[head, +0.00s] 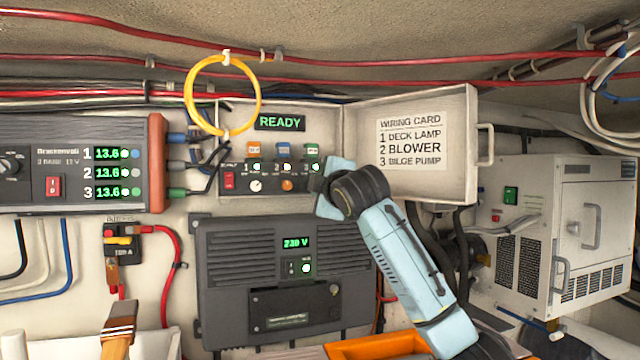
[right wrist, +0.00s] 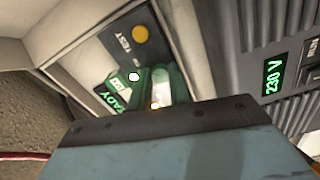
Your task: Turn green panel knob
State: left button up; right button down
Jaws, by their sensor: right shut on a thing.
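A control panel (head: 240,172) is set in an open box on the wall under a lit READY display (head: 282,122). It has a white knob (head: 256,186), an orange knob (head: 287,184) and a green label (head: 312,150) at its right end. My right gripper (head: 322,188) is shut at the panel's right end, under the green label, and covers the knob there. In the right wrist view a green part (right wrist: 172,76) shows just beyond my gripper's dark edge; most of the grip is hidden. My left gripper is not in view.
The box's open door (head: 463,150) carries a wiring card (head: 411,143) to the right. A yellow cable loop (head: 188,92) hangs at the box's upper left. A grey 230 V unit (head: 225,310) sits below. An orange tray (head: 345,350) is at the bottom.

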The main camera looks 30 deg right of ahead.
jog(key=shift+m, duration=0.3)
jog(key=c, duration=1.3)
grip_release()
jog(key=b+v, duration=0.3)
jog(key=v, duration=1)
jog(key=shift+s, duration=0.2)
jog(key=shift+a, duration=0.1)
